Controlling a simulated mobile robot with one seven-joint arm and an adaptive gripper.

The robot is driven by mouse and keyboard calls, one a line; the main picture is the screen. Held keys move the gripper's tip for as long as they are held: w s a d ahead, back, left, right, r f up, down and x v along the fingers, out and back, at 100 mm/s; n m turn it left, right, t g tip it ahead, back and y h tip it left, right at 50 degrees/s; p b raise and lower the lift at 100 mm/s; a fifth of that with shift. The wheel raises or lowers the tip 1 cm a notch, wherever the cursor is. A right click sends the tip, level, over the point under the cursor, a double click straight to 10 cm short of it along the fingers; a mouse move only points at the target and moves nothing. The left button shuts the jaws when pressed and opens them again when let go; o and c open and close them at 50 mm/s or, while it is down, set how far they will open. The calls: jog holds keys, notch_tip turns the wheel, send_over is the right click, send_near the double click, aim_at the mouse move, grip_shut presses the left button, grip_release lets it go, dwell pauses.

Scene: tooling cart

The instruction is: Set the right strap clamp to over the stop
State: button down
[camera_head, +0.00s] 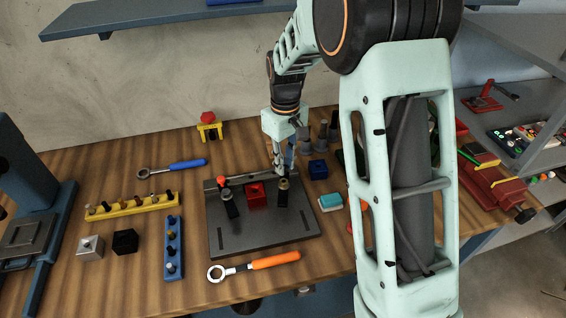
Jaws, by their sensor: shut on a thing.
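A dark fixture plate (262,243) lies on the wooden bench, with a raised rail along its back edge. The left strap clamp (231,208) is a black bar with a bolt, left of a red block (256,197). The right strap clamp (283,198) is a similar black bar with a brassy top, right of the red block and apart from it. My gripper (281,174) points down at the back of the plate, shut on the top of the right strap clamp; its fingers partly hide the contact. I cannot tell which part is the stop.
An orange-handled wrench (262,264) lies at the plate's front edge. A teal-and-white block (330,202) and a blue block (318,169) stand to the right. Blue (173,250) and yellow (132,206) peg racks stand left. My arm hides part of the bench's right side.

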jog(key=m, duration=0.1)
jog(key=d+m, duration=0.1)
jog(key=m, duration=0.1)
jog(key=shift+s+d+m+b, duration=0.15)
jog(key=shift+m+b, duration=0.15)
jog(key=shift+b, duration=0.05)
jog(key=m, duration=0.1)
jog(key=d+m, duration=0.1)
jog(key=m, duration=0.1)
jog(key=shift+s+m, duration=0.3)
jog(key=shift+s, duration=0.05)
jog(key=m, duration=0.1)
jog(key=s+d+m, duration=0.1)
jog(key=m, duration=0.1)
jog(key=shift+m+b, duration=0.3)
jog(key=shift+s+d+m, duration=0.15)
jog(key=shift+s+m, duration=0.2)
jog(key=shift+m, duration=0.6)
jog(key=shift+s+d+m, duration=0.1)
jog(key=shift+s+m, duration=0.2)
jog(key=shift+m, duration=0.65)
jog(key=c, duration=1.8)
grip_release()
jog(key=shift+s, duration=0.1)
jog(key=shift+c, duration=0.2)
